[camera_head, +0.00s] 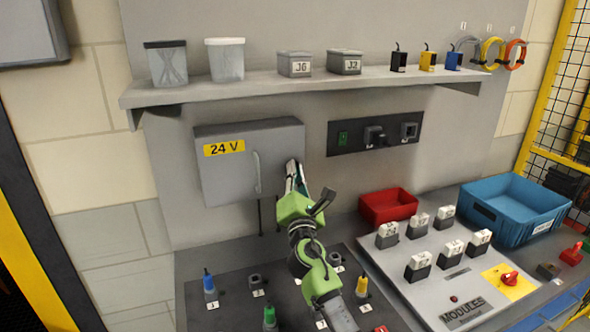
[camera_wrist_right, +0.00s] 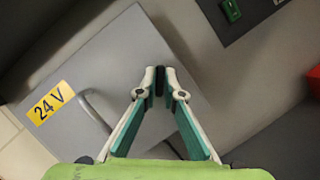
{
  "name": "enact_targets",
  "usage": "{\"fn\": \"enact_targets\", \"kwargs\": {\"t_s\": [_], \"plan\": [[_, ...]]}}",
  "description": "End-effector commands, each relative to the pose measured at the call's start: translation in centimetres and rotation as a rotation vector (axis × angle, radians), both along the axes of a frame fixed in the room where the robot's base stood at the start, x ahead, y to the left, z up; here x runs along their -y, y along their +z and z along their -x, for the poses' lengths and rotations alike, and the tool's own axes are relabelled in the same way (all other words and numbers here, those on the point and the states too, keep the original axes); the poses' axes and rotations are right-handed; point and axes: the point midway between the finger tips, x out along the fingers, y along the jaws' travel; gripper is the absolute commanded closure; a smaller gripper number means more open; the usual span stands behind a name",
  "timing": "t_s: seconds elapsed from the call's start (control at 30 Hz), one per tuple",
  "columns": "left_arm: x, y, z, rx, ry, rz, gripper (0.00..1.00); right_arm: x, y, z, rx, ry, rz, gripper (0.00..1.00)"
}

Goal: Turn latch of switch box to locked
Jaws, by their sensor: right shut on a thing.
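The grey switch box (camera_head: 225,175) with a yellow 24 V label hangs on the back wall, its door closed with no visible gap. It also fills the left of the right wrist view (camera_wrist_right: 110,70). A grey bar handle (camera_head: 257,172) is on its door. My right gripper (camera_head: 293,170) is at the door's right edge. In the right wrist view its fingertips (camera_wrist_right: 161,78) are shut on a small dark latch (camera_wrist_right: 160,82) at that edge. The fingers hide most of the latch, so its angle is hard to tell. My left gripper is not in view.
A black socket panel (camera_head: 375,134) is right of the box. A shelf (camera_head: 300,85) with cups and small boxes runs above. Below are a dark board (camera_head: 235,312) with coloured plugs, a modules panel (camera_head: 400,275), a red bin (camera_head: 388,205) and a blue crate (camera_head: 515,207).

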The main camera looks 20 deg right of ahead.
Motion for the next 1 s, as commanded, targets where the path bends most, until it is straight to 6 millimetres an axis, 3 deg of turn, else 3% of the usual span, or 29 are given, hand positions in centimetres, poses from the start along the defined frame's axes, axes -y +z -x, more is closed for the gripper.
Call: {"fn": "enact_targets", "kwargs": {"t_s": [0.6,1.0], "plan": [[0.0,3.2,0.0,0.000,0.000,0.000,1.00,-0.1,0.4,0.0,0.001,0.001,-0.578,1.00],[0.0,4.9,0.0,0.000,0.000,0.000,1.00,-0.1,0.3,0.0,0.002,-0.001,-0.821,1.00]]}}
